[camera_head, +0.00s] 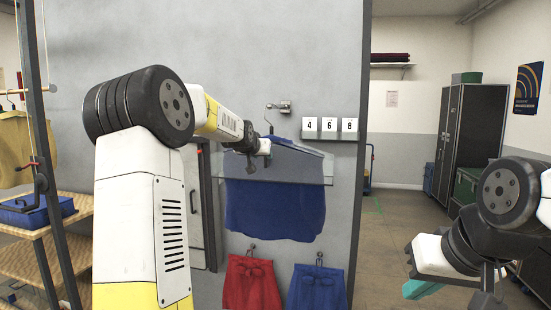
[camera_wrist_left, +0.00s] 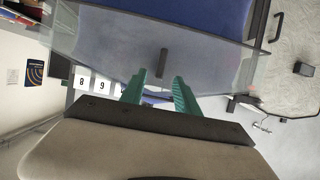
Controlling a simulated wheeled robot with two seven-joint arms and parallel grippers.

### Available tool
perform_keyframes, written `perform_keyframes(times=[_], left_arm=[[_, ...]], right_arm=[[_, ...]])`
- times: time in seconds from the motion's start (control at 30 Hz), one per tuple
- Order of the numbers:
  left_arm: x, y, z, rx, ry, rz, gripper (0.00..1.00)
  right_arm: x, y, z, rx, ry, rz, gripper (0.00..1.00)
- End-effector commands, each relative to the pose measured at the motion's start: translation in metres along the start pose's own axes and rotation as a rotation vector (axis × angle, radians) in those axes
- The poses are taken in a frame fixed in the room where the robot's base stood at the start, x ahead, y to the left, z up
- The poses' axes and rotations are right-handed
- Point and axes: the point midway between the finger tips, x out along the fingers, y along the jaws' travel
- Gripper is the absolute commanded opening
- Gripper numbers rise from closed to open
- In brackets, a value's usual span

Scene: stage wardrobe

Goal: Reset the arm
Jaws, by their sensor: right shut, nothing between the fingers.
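My left arm reaches across the middle of the head view to its gripper (camera_head: 262,147), which is beside the upper part of a clear panel (camera_head: 305,170). In the left wrist view the two green fingers of the left gripper (camera_wrist_left: 160,90) stand apart with nothing between them. A short dark handle (camera_wrist_left: 163,62) on the clear panel is just beyond the fingertips. My right gripper (camera_head: 422,289) is low at the right, its teal finger pointing left; it is shut and empty, partly hidden by the wrist.
A blue garment (camera_head: 270,210) hangs behind the panel on the grey wall. Number cards (camera_head: 330,124) are at its upper right. Red shorts (camera_head: 252,285) and blue shorts (camera_head: 317,290) hang below.

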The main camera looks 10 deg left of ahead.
Motion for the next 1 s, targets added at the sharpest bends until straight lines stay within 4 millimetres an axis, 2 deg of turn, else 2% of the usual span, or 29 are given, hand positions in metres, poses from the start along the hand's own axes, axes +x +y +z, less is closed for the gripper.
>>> perform_keyframes(times=[0.13, 0.27, 0.37, 0.43, 0.57, 0.7, 0.8, 0.9, 1.0], left_arm=[[-0.019, -0.001, 0.000, -0.001, 0.001, -0.001, 0.38], [-0.036, 0.007, 0.003, 0.006, -0.015, 0.004, 0.38], [-0.068, 0.024, 0.015, 0.015, -0.065, 0.014, 0.38], [-0.101, 0.039, 0.032, 0.021, -0.120, 0.022, 0.38], [-0.175, 0.063, 0.080, 0.016, -0.245, 0.038, 0.38], [-0.254, 0.081, 0.146, -0.008, -0.377, 0.064, 0.38], [-0.303, 0.091, 0.195, -0.033, -0.465, 0.090, 0.38], [-0.340, 0.099, 0.238, -0.054, -0.535, 0.118, 0.38], [-0.364, 0.104, 0.269, -0.070, -0.586, 0.141, 0.38]], right_arm=[[0.000, 0.000, 0.000, 0.000, 0.000, 0.000, 0.00], [0.000, 0.000, 0.000, 0.000, 0.000, 0.000, 0.00], [0.000, 0.000, 0.000, 0.000, 0.000, 0.000, 0.00], [0.000, 0.000, 0.000, 0.000, 0.000, 0.000, 0.00], [0.000, 0.000, 0.000, 0.000, 0.000, 0.000, 0.00], [0.000, 0.000, 0.000, 0.000, 0.000, 0.000, 0.00], [0.000, 0.000, 0.000, 0.000, 0.000, 0.000, 0.00], [0.000, 0.000, 0.000, 0.000, 0.000, 0.000, 0.00], [0.000, 0.000, 0.000, 0.000, 0.000, 0.000, 0.00]])
